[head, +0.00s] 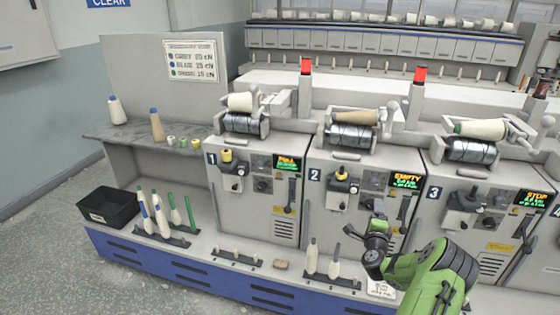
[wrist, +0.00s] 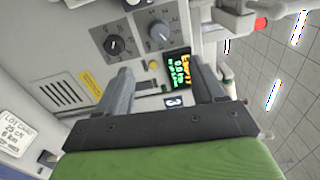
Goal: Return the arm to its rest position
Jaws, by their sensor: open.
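My gripper (head: 377,214) is at the lower right of the head view, in front of winding unit 2 (head: 322,215), at the end of my green arm. In the wrist view my gripper (wrist: 160,82) has its two grey fingers apart, with nothing held between them. Beyond the fingers are a machine panel with two dark knobs, a yellow button and a lit display (wrist: 180,67) reading EMPTY. I cannot tell the exact gap between the fingers and the panel.
Winding units 1 (head: 250,205) and 3 (head: 455,215) flank unit 2. On the front ledge are a black bin (head: 108,210), a bobbin tray (head: 160,236) with several bobbins, and two bobbins (head: 312,256) before unit 2. The floor (head: 50,240) at left is clear.

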